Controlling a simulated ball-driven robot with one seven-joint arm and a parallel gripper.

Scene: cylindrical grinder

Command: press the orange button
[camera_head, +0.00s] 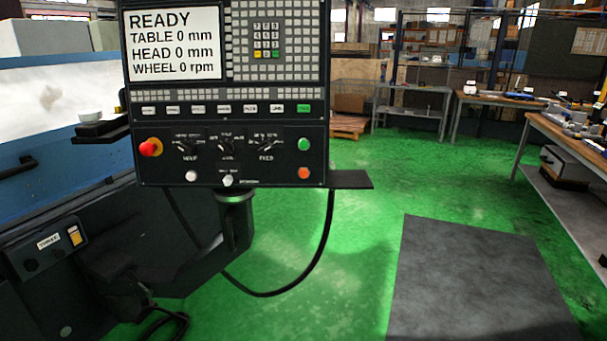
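The orange button (304,173) is a small round button at the lower right of the black control panel (270,178). A green button (304,144) sits right above it. A red emergency-stop knob (150,147) on a yellow base is at the panel's left. Three rotary dials are between them, with a white button (191,175) below the left dial. The screen (172,44) reads READY, TABLE 0 mm, HEAD 0 mm, WHEEL 0 rpm. My gripper is not in view.
The panel stands on a dark pedestal arm (236,225) with a hanging cable (325,245). A small dark shelf (350,180) juts out at its right. Workbenches (565,130) line the right. Green floor (360,210) and a grey mat (470,280) are clear.

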